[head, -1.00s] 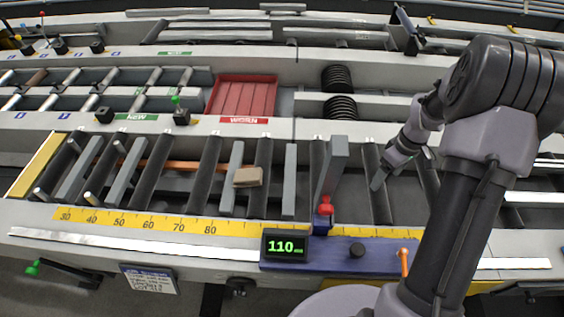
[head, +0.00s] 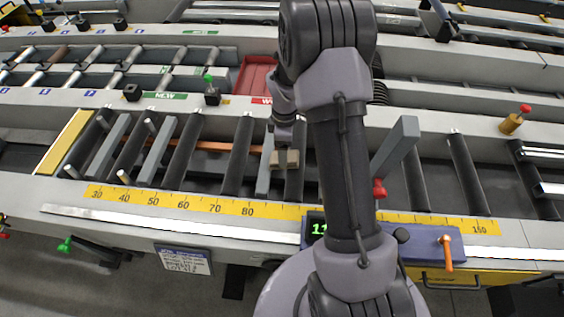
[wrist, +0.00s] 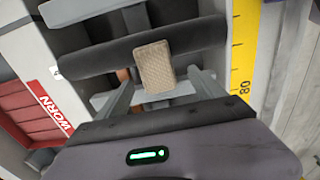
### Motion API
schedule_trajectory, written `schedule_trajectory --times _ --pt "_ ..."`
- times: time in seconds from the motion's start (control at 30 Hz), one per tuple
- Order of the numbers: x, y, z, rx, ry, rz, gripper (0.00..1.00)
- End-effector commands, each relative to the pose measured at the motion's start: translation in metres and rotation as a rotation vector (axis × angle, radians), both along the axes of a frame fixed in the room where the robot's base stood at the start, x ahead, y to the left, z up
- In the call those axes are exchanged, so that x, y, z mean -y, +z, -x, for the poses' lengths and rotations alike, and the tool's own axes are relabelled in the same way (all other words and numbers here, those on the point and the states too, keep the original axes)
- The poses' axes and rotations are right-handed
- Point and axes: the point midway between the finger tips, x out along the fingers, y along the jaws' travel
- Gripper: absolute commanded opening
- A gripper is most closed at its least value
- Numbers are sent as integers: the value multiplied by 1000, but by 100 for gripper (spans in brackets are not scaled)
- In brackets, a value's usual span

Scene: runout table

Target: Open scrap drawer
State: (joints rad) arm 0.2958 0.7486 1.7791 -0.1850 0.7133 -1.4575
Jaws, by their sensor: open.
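A yellow-fronted panel with a dark bar handle (head: 450,277) sits under the table's front edge at lower right in the head view. It looks like a closed drawer, but I can read no scrap label on it. My gripper (wrist: 160,75) is open over the rollers, well left of and above that panel. In the wrist view a tan block (wrist: 153,65) lies beyond and between the fingertips; I cannot tell if they touch it. The block also shows in the head view (head: 279,160), where my arm hides much of the gripper.
A blue unit with an orange lever (head: 446,252) sits on the front rail above the yellow panel. A grey upright stop (head: 396,150) rises behind it. A red tray (head: 256,78) is partly hidden by my arm. Rollers and a yellow scale (head: 190,202) span the table.

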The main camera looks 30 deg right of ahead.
Motion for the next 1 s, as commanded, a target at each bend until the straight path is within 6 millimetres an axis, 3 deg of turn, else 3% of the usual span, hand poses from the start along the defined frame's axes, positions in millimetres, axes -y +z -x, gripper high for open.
schedule_trajectory --times 0.13,0.33,0.53,0.9,1.0 --pt "1 -15 -2 0 -1 0 78" --pt "2 -54 -6 -2 -3 -1 78" --pt "3 -54 -7 1 -3 0 78" --pt "3 -54 -7 1 -2 -1 8" --pt "3 -54 -7 1 -2 -1 6"
